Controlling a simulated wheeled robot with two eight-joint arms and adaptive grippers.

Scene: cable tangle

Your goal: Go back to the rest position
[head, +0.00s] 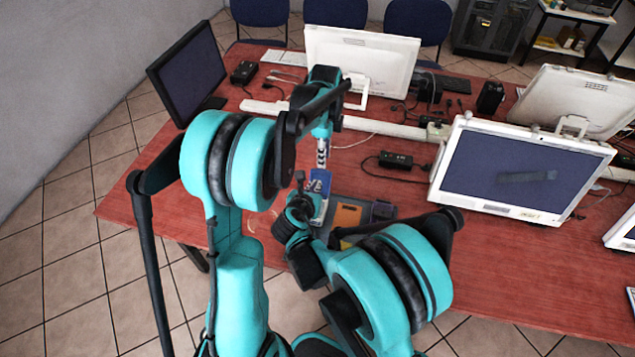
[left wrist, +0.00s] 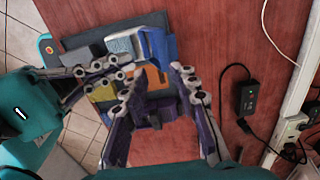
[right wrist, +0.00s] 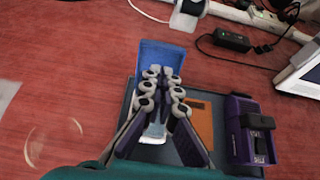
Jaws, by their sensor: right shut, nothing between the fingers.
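My left gripper (head: 322,165) points down over the red table, above a blue container (head: 319,183). In the left wrist view its fingers (left wrist: 160,75) are spread apart, with nothing seen held between them. My right gripper (head: 303,205) is lower and close beside it, reaching in over the table's near edge. In the right wrist view its fingers (right wrist: 164,80) are together and empty, in front of the blue container (right wrist: 161,55). The right gripper also shows in the left wrist view (left wrist: 120,68), at the left of the left gripper's fingers.
A dark tray (right wrist: 222,120) holds an orange block (right wrist: 201,120) and a purple device (right wrist: 250,130). Monitors (head: 361,62) (head: 520,168) stand behind and right. A black power adapter (head: 396,160) and cables lie near a white power strip (head: 390,128). The table's front right is clear.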

